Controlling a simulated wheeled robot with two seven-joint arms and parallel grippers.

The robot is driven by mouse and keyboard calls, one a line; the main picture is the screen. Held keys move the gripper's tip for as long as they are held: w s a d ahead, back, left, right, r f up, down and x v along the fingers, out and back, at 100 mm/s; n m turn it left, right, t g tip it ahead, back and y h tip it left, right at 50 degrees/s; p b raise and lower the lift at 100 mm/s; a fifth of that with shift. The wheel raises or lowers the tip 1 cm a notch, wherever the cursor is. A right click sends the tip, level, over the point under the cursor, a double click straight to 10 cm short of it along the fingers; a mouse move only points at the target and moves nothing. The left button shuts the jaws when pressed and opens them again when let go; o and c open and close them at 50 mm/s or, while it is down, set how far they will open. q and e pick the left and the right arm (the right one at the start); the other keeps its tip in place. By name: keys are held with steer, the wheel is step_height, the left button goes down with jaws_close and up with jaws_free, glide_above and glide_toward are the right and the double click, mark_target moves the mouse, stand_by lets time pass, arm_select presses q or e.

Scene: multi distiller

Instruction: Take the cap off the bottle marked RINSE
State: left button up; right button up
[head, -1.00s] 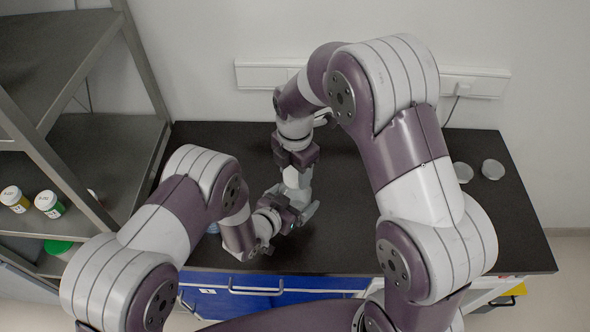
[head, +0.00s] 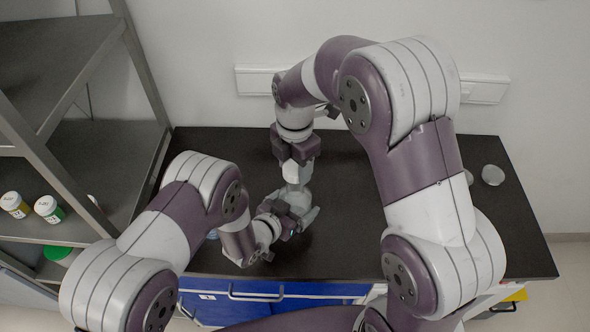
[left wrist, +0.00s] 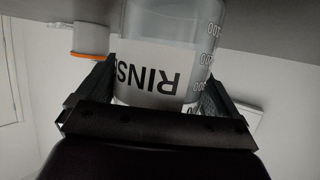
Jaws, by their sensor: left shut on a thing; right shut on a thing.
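The bottle marked RINSE (left wrist: 165,60) is translucent with a white label and shows upside down in the left wrist view. My left gripper (left wrist: 150,95) is shut on it, one finger on each side. In the head view the bottle (head: 300,199) is a small pale shape, largely covered by my left gripper (head: 297,212). My right gripper (head: 297,178) points down from above, at the top of the bottle, and is shut on the cap. The cap is hidden by the fingers, so I cannot tell whether it is still seated on the neck.
The black tabletop (head: 360,235) is mostly clear around the grippers. A clear round dish (head: 493,175) lies at the right. A shelf at the left holds two white-capped jars (head: 47,207) and a green lid (head: 57,252). A white orange-rimmed object (left wrist: 90,40) shows beside the bottle.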

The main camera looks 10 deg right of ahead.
steer(key=shift+r, duration=0.95)
arm_select(q)
steer(key=o, duration=1.7)
